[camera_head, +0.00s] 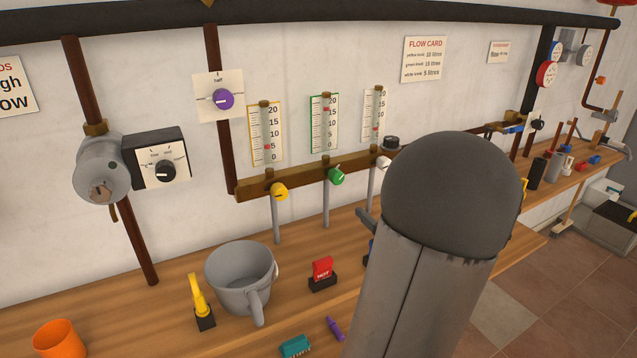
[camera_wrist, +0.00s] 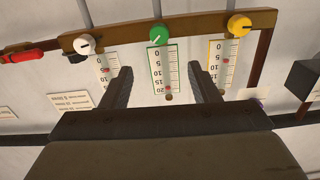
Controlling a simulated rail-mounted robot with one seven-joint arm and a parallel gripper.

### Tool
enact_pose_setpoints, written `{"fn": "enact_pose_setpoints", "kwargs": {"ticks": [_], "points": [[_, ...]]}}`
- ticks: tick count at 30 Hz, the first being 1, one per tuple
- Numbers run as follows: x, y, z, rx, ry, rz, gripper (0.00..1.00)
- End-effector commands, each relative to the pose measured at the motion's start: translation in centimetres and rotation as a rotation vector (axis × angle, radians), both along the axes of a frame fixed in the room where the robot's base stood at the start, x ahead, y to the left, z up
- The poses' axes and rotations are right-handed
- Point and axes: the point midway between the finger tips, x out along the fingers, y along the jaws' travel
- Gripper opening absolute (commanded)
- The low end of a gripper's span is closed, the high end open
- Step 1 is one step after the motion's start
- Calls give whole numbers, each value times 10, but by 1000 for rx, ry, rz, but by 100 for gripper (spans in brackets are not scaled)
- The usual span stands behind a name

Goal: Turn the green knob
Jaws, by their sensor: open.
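The green knob (camera_head: 336,176) sits on the brass rail below the middle gauge, between a yellow knob (camera_head: 279,192) and a white knob (camera_head: 384,162). In the wrist view, which shows the wall upside down, the green knob (camera_wrist: 159,34) is at top centre with a white pointer mark. My gripper (camera_wrist: 163,84) is open and empty. Its two fingers lie on either side of the green-framed gauge in that picture, with the green knob beyond their tips and not touched. In the head view my arm hides most of the gripper.
A grey jug (camera_head: 240,272), a yellow-handled tool (camera_head: 199,300), a red switch (camera_head: 322,272) and an orange cup (camera_head: 60,342) stand on the wooden bench (camera_head: 170,312). The yellow gauge (camera_head: 266,134) and white gauge flank the green gauge (camera_head: 324,124). Pipes run along the wall.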

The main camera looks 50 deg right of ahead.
Motion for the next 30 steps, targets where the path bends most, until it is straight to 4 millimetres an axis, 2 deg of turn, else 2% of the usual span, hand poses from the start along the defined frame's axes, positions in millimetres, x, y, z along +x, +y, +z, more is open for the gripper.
{"fn": "enact_pose_setpoints", "kwargs": {"ticks": [5, 21, 25, 30], "points": [[22, -7, 1, 0, -1, 4, 55], [130, -47, 1, 0, -1, 3, 55], [148, -54, 1, 0, -1, 2, 55], [159, -58, 1, -1, -1, 0, 55]]}}
